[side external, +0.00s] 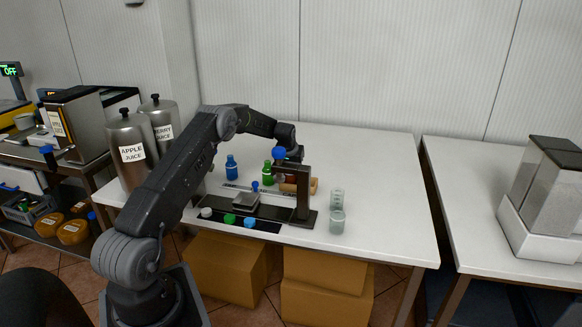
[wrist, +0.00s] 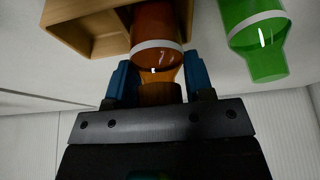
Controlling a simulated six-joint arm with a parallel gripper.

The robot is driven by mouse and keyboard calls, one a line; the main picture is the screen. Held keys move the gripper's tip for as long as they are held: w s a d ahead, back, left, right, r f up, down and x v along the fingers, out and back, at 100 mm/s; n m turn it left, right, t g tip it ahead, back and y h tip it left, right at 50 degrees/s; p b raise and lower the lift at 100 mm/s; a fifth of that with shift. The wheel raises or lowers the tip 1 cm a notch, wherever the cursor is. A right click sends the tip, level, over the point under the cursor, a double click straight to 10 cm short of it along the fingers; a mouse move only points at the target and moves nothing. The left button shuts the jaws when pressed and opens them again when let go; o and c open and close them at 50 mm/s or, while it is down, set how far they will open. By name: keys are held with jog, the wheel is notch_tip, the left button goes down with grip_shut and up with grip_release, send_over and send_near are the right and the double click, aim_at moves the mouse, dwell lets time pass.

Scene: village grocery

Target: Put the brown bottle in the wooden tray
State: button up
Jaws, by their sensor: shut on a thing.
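The brown bottle (wrist: 158,30), with a white band, is between the blue fingers of my gripper (wrist: 160,76) in the wrist view. My gripper is shut on its narrow neck end. The wooden tray (wrist: 84,46) shows beside and partly behind the bottle, with an open compartment. The bottle overlaps the tray's edge in this view; I cannot tell whether it is inside or above it. In the side external view my gripper (side external: 283,154) is over the table, near the tray (side external: 313,186), which is largely hidden behind a dark stand. The bottle is hardly visible there.
A green bottle (wrist: 256,34) stands close beside the brown one. A blue bottle (side external: 232,168) is farther left. A dark stand (side external: 303,195) with a small scale (side external: 245,201) is in front. The table's right side is clear.

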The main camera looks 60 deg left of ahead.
jog(key=shift+f, duration=0.2)
dwell(0.3)
jog(key=o, duration=1.4)
jog(key=shift+c, duration=0.2)
jog(key=shift+r, duration=4)
